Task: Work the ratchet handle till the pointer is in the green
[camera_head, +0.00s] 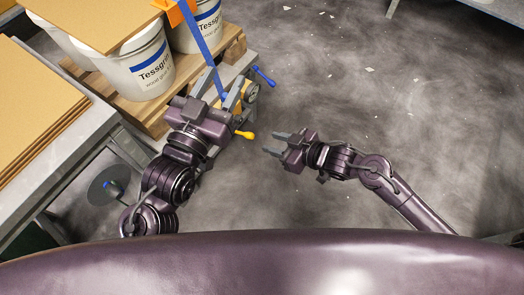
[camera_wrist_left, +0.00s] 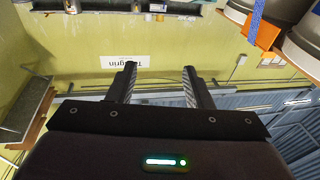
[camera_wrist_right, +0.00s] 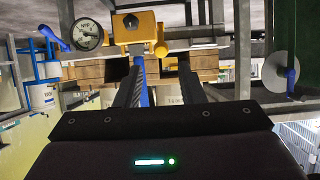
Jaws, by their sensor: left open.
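The ratchet unit (camera_wrist_right: 138,28) is a yellow block at the pallet's edge; in the head view (camera_head: 251,92) it is partly hidden behind my left gripper. A handle with a yellow grip (camera_head: 244,134) points toward my right gripper; its end (camera_wrist_right: 161,48) also shows in the right wrist view. A blue-tipped lever (camera_head: 263,75) sticks out the far side. The round gauge (camera_wrist_right: 87,34) is white; I cannot read its pointer or a green zone. My left gripper (camera_head: 222,86) is open and empty, beside the unit. My right gripper (camera_head: 275,143) is open and empty, short of the yellow grip.
White pails (camera_head: 138,68) stand on a wooden pallet (camera_head: 155,121) under a board (camera_head: 100,18). A blue strap (camera_head: 203,40) runs over an orange corner piece (camera_head: 175,11). A grey table (camera_head: 75,140) with stacked sheets (camera_head: 35,95) is at left. The floor (camera_head: 400,120) at right is open.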

